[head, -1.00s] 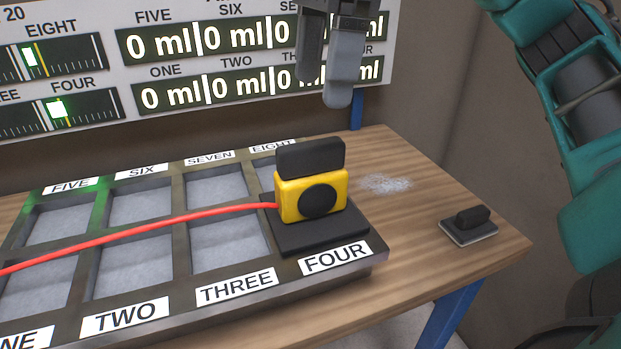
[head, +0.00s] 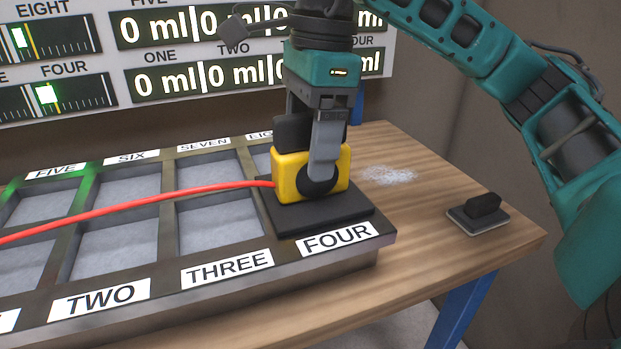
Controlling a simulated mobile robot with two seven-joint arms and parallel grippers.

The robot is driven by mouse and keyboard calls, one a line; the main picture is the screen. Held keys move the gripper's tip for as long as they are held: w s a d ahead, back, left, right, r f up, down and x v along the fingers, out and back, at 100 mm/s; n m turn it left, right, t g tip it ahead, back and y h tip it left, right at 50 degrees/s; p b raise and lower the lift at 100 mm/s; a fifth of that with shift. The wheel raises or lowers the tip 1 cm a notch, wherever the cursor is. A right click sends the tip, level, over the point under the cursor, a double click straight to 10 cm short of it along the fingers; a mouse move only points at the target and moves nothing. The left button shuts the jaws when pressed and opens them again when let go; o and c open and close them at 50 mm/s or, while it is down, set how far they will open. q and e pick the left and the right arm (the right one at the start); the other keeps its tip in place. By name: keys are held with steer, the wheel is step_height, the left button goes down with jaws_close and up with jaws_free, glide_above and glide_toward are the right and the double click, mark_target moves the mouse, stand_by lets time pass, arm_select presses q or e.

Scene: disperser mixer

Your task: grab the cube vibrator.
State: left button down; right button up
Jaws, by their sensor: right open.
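The cube vibrator (head: 286,181) is a yellow block with a black top and a round black disc on its front. It sits on a black plate (head: 318,215) at compartment FOUR of the tray, and a red cable (head: 150,198) runs from it to the left. My right gripper (head: 325,165) points down over it from above. One grey finger hangs in front of the block and covers part of its top and disc. The gripper is open. The other finger is mostly hidden behind the block. My left gripper is not in view.
The dark tray (head: 330,262) has labelled compartments with grey floors. Right of it on the wooden table (head: 420,190) lie a patch of white powder (head: 389,175) and a small black-handled block (head: 482,210). A display panel (head: 200,60) stands behind. The table's right end is mostly clear.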

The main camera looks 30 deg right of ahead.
jaws_close()
stand_by(0.8)
